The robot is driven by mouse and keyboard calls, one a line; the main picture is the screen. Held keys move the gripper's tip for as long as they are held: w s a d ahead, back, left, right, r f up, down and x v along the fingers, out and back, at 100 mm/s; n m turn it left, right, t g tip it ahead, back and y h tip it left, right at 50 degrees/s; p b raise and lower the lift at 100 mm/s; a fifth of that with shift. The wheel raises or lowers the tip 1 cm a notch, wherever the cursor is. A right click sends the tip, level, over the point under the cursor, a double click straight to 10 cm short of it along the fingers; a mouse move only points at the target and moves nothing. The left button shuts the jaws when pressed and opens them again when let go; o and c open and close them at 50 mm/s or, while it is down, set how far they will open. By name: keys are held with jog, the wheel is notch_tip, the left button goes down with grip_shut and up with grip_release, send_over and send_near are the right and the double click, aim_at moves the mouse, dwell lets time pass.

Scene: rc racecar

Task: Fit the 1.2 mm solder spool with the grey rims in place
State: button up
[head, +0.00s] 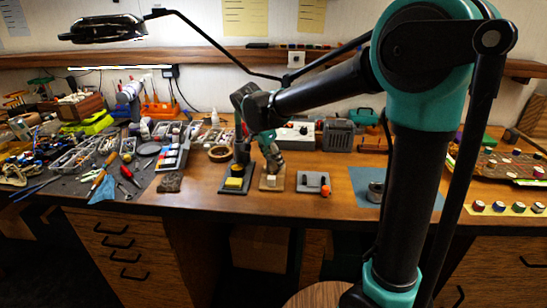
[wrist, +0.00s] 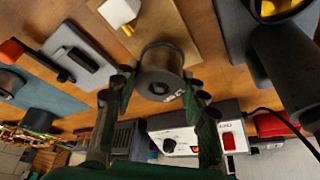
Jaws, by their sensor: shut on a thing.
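In the wrist view a dark spool (wrist: 160,62) with a grey rim sits between the two fingers of my gripper (wrist: 160,84). The gripper is shut on it, and its printed label is too small to read. In the head view my gripper (head: 270,158) is low over the bench, close to a wooden base with a white block (head: 271,181); the spool is hard to make out there. A light grey plate with a dark upright part (head: 313,181) stands just right of that base, and it also shows at upper left in the wrist view (wrist: 90,62).
An orange knob (head: 326,190) is at the grey plate's right. A blue mat (head: 362,178) with a grey round piece (head: 376,192) lies farther right. A dark stand with yellow sponge (head: 235,183) is at left. A white soldering station (head: 295,135) stands behind.

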jog(key=shift+f, duration=0.25)
jog(key=shift+f, duration=0.3)
jog(key=shift+f, duration=0.1)
jog(key=o, duration=1.9)
jog(key=shift+c, duration=0.2)
jog(key=v, duration=0.9)
jog(key=shift+w+d, duration=0.25)
